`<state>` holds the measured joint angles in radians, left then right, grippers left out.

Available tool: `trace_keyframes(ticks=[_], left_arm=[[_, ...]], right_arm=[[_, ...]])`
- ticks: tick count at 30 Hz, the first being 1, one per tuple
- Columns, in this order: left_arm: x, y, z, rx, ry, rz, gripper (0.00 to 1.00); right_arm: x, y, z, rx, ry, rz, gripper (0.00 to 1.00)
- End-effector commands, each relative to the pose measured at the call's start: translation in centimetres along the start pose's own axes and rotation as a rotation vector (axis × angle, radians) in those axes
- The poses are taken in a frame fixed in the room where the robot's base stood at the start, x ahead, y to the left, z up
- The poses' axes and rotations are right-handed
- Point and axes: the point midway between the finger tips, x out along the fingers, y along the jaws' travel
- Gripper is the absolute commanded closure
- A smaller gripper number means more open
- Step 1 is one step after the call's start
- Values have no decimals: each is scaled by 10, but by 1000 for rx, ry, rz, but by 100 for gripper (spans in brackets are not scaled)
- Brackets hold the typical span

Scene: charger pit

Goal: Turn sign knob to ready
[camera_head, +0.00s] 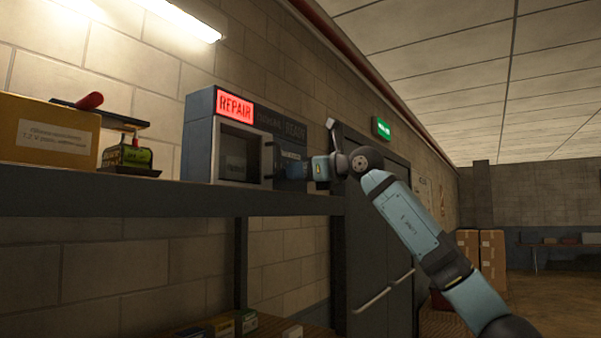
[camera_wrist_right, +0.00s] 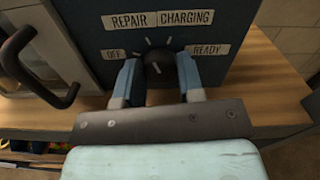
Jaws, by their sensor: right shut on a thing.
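The sign box (camera_head: 200,140) stands on a shelf against the brick wall, its red REPAIR panel (camera_head: 235,106) lit and its other panels dark. In the right wrist view, the dark round sign knob (camera_wrist_right: 158,60) sits on the box front among OFF, REPAIR, CHARGING and READY labels (camera_wrist_right: 207,50). My right gripper (camera_wrist_right: 157,72) has a blue finger on each side of the knob and is shut on it. In the head view this right gripper (camera_head: 290,170) meets the box front, hiding the knob. The knob's exact pointing is hard to tell. My left gripper is out of view.
A door with a dark handle (camera_wrist_right: 45,75) is left of the knob. A grey door (camera_head: 385,250) stands beyond; open floor lies right.

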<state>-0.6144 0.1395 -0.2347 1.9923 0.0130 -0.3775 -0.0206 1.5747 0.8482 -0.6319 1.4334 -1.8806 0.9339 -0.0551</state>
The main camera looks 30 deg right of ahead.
Motion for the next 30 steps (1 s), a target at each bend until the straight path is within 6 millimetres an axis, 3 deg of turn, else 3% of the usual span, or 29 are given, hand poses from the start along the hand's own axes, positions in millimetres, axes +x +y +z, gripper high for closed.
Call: trace_keyframes(ticks=[30], left_arm=[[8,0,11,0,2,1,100]], right_arm=[[0,-2,0,909,-2,1,88]])
